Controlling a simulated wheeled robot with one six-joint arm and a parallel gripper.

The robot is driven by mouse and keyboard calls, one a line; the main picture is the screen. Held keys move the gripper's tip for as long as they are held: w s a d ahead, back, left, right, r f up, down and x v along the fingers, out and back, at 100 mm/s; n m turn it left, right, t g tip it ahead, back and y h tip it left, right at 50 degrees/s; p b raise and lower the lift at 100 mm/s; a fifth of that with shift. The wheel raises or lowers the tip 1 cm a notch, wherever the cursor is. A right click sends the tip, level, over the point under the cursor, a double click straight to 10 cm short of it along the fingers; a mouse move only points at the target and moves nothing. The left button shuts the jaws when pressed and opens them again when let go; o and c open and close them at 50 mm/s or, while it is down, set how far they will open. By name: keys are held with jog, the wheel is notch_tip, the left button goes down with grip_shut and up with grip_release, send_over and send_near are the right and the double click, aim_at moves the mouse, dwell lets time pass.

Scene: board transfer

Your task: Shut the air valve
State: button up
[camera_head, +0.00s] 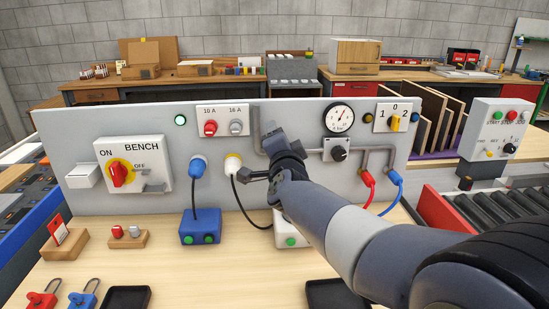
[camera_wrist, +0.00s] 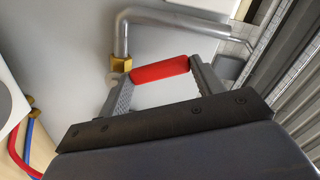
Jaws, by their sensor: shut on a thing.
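The air valve shows in the wrist view as a brass fitting (camera_wrist: 121,64) on a grey metal pipe (camera_wrist: 122,35), with a red lever handle (camera_wrist: 160,70). The handle points sideways in that view, roughly across the short stretch of pipe that meets the brass fitting. My gripper (camera_wrist: 160,78) is shut on the red handle, one finger at each end of it. In the head view my gripper (camera_head: 275,155) is at the middle of the grey panel, in front of the pipe (camera_head: 256,125), and hides the valve there.
The panel (camera_head: 120,205) also carries a red bench switch (camera_head: 118,173), a pressure gauge (camera_head: 339,117), a black knob (camera_head: 339,153) and a yellow selector (camera_head: 395,123). Cables hang from two sockets near my gripper. Blue box (camera_head: 200,226), padlocks and dark trays stand on the bench.

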jog(key=d+m+b, duration=0.1)
jog(key=m+b, duration=0.1)
jog(key=m, duration=0.1)
jog(key=d+m+b, duration=0.1)
jog(key=m, duration=0.1)
jog(key=shift+d+r+b, duration=0.25)
jog(key=shift+d+b, duration=0.05)
jog(key=shift+b, duration=0.1)
jog(key=shift+m, duration=0.3)
jog(key=o, duration=1.4)
jog(key=s+p, duration=0.2)
jog(key=s, duration=0.8)
jog(key=shift+s, duration=0.4)
